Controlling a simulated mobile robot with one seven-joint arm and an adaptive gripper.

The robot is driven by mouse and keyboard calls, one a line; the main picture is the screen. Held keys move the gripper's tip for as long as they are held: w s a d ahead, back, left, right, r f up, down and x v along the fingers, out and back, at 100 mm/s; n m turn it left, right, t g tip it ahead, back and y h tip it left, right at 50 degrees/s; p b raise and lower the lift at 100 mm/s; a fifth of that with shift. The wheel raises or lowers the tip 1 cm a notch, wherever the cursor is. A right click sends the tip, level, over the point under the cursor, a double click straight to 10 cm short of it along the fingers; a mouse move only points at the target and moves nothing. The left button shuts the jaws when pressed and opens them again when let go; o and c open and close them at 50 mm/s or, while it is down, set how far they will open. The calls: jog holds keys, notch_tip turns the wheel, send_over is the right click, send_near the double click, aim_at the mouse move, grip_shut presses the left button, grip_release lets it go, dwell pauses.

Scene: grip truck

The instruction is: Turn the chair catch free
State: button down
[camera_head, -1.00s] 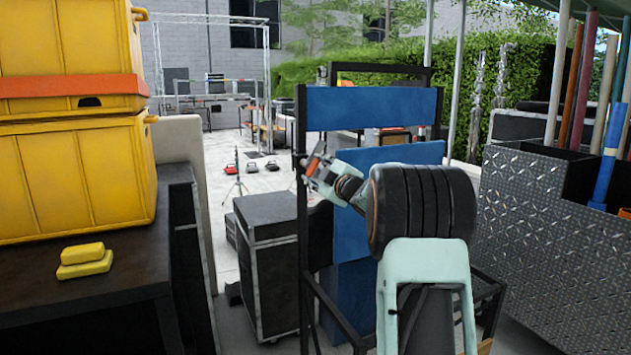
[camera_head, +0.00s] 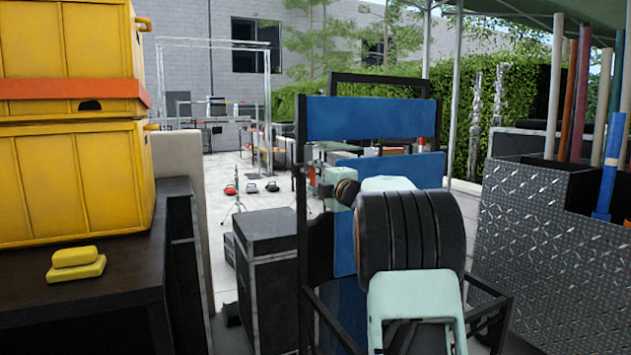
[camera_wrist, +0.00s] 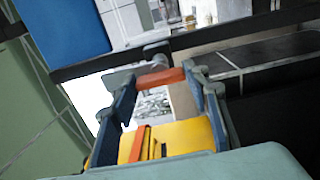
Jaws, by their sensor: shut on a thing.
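The chair's blue back panel (camera_head: 372,118) hangs in a black frame (camera_head: 303,235). The catch is a small orange-red bar (camera_wrist: 161,77) beside the frame's black rail in the wrist view. In the head view the catch (camera_head: 311,177) shows small at the left post. My gripper (camera_wrist: 163,84) has its dark fingers on either side of the catch and is shut on it. In the head view my gripper (camera_head: 318,187) is mostly hidden behind my pale green arm. The exact contact at the fingertips is too small to tell.
Yellow crates (camera_head: 70,180) and yellow blocks (camera_head: 76,264) sit on a dark table (camera_head: 90,315) at left. A black case (camera_head: 265,280) stands left of the chair. A diamond-plate bin (camera_head: 560,255) with poles is at right. Paving behind is open.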

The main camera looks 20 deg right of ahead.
dwell(0.3)
jog(key=c, duration=1.1)
grip_release()
jog(key=shift+s, duration=0.1)
jog(key=s, duration=1.1)
jog(key=shift+s+d, duration=0.2)
jog(key=shift+s, duration=0.2)
